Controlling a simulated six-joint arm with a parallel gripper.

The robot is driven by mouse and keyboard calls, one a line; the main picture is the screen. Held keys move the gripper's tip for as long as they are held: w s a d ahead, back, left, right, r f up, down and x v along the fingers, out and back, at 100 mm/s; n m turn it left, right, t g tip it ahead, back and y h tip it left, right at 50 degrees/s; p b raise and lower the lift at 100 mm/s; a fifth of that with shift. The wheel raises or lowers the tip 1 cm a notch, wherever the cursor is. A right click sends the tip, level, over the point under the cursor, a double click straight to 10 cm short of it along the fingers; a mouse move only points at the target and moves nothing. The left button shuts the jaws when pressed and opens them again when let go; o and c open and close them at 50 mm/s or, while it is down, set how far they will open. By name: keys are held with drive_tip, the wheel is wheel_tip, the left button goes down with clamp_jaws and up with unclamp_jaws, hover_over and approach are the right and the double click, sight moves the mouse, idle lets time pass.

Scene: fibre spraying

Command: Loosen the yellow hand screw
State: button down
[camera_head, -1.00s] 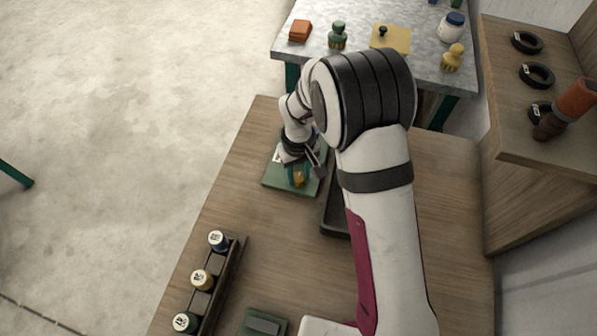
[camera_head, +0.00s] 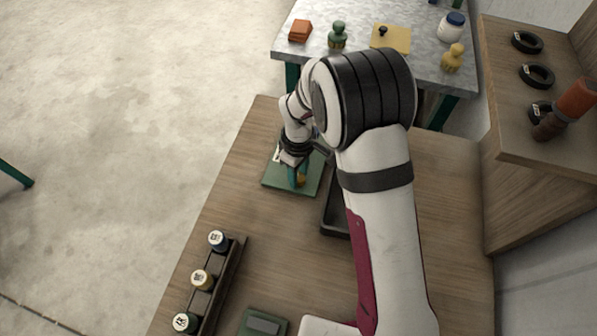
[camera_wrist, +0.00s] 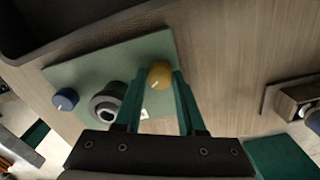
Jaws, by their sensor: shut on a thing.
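The yellow hand screw (camera_wrist: 160,75) is a round knob with a white pointer mark, on a green plate (camera_wrist: 140,57) in the wrist view. My gripper (camera_wrist: 160,80) has its green fingers on either side of the knob and is shut on it. In the head view the gripper (camera_head: 299,180) is over the green plate (camera_head: 272,186), and a small yellow part of the screw (camera_head: 301,181) shows beside the fingers. The wrist hides part of the plate there.
On the plate in the wrist view are a blue knob (camera_wrist: 66,99) and a grey round fitting (camera_wrist: 107,105). A dark tray (camera_head: 334,222) lies right of the plate. A rack (camera_head: 235,252) with several capped bottles stands nearer.

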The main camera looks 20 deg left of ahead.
sight(299, 177)
drive_tip(key=shift+s, duration=0.1)
drive_tip(key=c, duration=0.5)
unclamp_jaws()
wheel_tip(299, 177, up, 16)
drive_tip(key=shift+d, duration=0.1)
